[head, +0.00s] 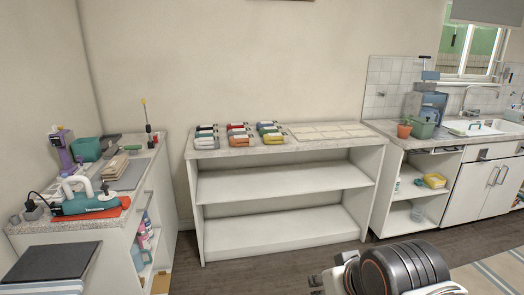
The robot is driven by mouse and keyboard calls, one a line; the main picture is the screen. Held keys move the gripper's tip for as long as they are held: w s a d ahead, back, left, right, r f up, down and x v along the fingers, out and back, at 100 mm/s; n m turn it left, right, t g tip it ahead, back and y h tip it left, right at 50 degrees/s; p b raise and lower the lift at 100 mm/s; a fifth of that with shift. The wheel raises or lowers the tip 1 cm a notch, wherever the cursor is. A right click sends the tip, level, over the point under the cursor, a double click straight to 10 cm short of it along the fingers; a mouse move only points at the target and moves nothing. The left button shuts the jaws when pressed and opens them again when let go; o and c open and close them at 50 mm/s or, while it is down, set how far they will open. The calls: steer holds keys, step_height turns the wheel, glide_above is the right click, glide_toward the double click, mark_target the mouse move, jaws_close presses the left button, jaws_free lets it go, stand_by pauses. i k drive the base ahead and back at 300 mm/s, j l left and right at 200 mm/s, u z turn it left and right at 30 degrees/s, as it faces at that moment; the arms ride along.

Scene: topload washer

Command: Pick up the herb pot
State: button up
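A small terracotta-coloured pot (404,131), which looks like the herb pot, stands upright on the left end of the sink counter (388,128) at the right. Any plant in it is too small to make out clearly. A green container (422,129) stands close to its right, with a blue-grey appliance behind. Part of my arm shows at the bottom, right of centre, well apart from the pot. My gripper's fingers are not in view.
An open shelf unit (285,180) with bare shelves stands in the middle, with several coloured packs (238,134) on top. A cluttered counter (130,200) stands at the left. The sink (485,127) is right of the pot. Floor shows before the units.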

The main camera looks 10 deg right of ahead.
mark_target(404, 130)
steer(key=i+l+z, duration=0.2)
steer(key=i, duration=0.3)
steer(key=i+l+z, duration=0.2)
steer(key=i, duration=0.35)
steer(key=i+l+z, duration=0.2)
steer(key=i, duration=0.35)
steer(key=i+l, duration=0.1)
steer(key=l, duration=0.4)
steer(key=i+l, duration=0.1)
steer(key=l, duration=0.35)
steer(key=i+l, duration=0.15)
steer(key=l, duration=0.35)
steer(key=i+l, duration=0.1)
steer(key=l, duration=0.35)
steer(key=i+l, duration=0.1)
steer(key=l, duration=0.4)
